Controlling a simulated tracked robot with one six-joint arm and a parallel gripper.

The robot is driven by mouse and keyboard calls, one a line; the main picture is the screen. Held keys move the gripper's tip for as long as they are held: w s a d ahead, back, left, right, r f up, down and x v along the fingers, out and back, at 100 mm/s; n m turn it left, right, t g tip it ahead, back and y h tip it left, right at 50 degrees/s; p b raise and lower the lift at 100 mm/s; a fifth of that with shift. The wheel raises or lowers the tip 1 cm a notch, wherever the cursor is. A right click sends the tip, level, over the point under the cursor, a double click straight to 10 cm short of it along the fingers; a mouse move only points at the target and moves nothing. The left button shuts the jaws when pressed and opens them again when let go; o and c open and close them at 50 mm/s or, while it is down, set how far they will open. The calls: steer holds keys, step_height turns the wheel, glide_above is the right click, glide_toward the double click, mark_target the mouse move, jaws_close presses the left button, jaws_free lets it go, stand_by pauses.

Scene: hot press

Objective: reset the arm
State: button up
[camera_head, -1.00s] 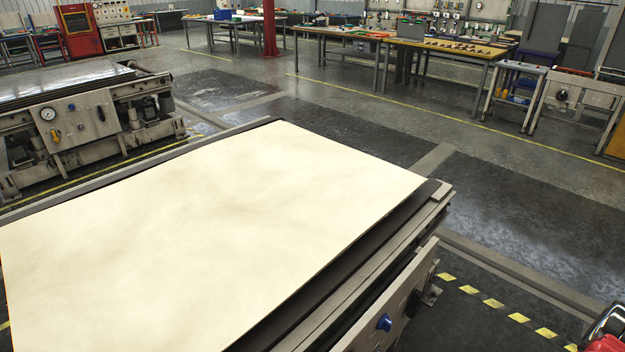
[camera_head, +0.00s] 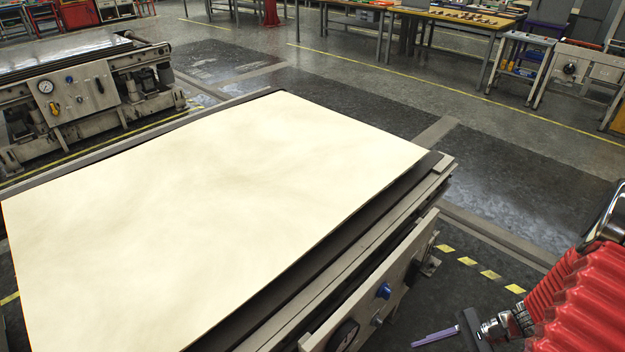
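My arm, with a ribbed red cover, enters at the lower right. My gripper (camera_head: 472,330) is at its end, near the bottom edge, to the right of the press's front side. A thin purple-grey piece (camera_head: 435,337) sticks out to its left; I cannot tell whether it is a finger or something held. Only part of the gripper shows, so its opening is unclear. The hot press bed (camera_head: 440,166) fills the middle and left, with a large cream sheet (camera_head: 210,200) lying flat on it.
The press front carries a blue knob (camera_head: 384,290) and a dark round dial (camera_head: 343,337). A second press (camera_head: 80,95) with a gauge stands at the left. Workbenches (camera_head: 430,20) line the back. Dark floor (camera_head: 540,180) to the right of the press is clear, with yellow-black floor marking.

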steer(key=a+r+n+t+h, duration=0.2)
steer(key=a+r+n+h, duration=0.1)
steer(key=r, duration=0.8)
steer(key=s+a+r+n+t+h, duration=0.1)
steer(key=a+r+n+h, duration=0.3)
steer(key=r+n, duration=0.3)
steer(key=s+a+r+n+t+h, duration=0.1)
steer(key=a+r+n+h, duration=0.3)
steer(key=r, duration=1.1)
steer(key=shift+a+n+t, duration=0.8)
steer(key=shift+a+n, duration=0.1)
steer(key=shift+a, duration=0.05)
stand_by(2.1)
